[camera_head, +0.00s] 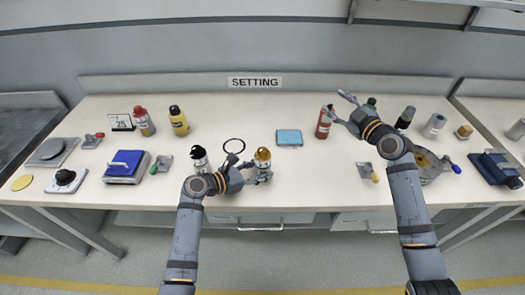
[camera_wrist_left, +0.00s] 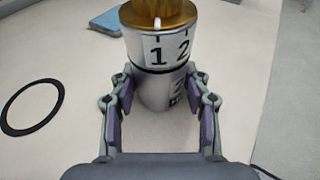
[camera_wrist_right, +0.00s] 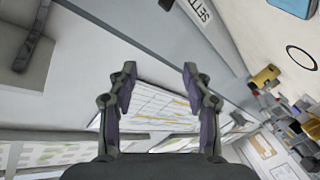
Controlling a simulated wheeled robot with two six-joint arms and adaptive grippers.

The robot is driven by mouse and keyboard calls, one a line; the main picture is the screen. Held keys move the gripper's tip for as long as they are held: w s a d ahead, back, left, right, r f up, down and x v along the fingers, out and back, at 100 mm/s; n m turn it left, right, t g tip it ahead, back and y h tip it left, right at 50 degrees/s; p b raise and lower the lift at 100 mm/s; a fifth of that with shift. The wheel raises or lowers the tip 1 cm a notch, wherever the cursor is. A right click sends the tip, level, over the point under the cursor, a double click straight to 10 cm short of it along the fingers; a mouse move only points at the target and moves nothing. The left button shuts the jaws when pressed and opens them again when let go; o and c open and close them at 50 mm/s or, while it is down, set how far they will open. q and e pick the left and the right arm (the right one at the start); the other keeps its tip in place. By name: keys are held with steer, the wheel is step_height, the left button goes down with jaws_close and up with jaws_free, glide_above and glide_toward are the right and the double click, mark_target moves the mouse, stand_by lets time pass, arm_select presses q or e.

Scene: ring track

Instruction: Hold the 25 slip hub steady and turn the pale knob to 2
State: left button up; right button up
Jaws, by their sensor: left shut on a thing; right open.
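A white hub (camera_wrist_left: 158,95) with a gold-brown knob on top (camera_wrist_left: 150,12) stands upright on the table; it also shows in the head view (camera_head: 263,163). Its collar carries the numbers 1 and 2, and a pale mark on the knob lines up near the 1. The number on the lower body is partly hidden. My left gripper (camera_wrist_left: 160,92) is shut on the hub's lower body, one finger on each side. My right gripper (camera_head: 337,104) is open and empty, raised above the table at the right. A card reading 25 (camera_head: 122,122) stands at the left back.
A black-topped hub (camera_head: 199,160) stands left of the left gripper, and a black ring (camera_head: 234,146) lies behind it. A blue pad (camera_head: 289,137) lies at the middle. A red bottle (camera_head: 324,122) stands near the right gripper. The table front between the arms is mostly clear.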

steer(key=s+a+f+g+y, duration=0.5)
steer(key=s+a+f, duration=0.2)
steer(key=f, duration=0.1)
steer(key=g+y, duration=0.4)
steer(key=y, duration=0.1)
glide_toward(267, 153)
steer(key=shift+n, duration=0.3)
steer(key=x, duration=1.1)
steer(key=shift+w+a+f, duration=0.1)
steer(key=shift+w+a, duration=0.15)
steer(key=shift+c, duration=0.4)
jaws_close()
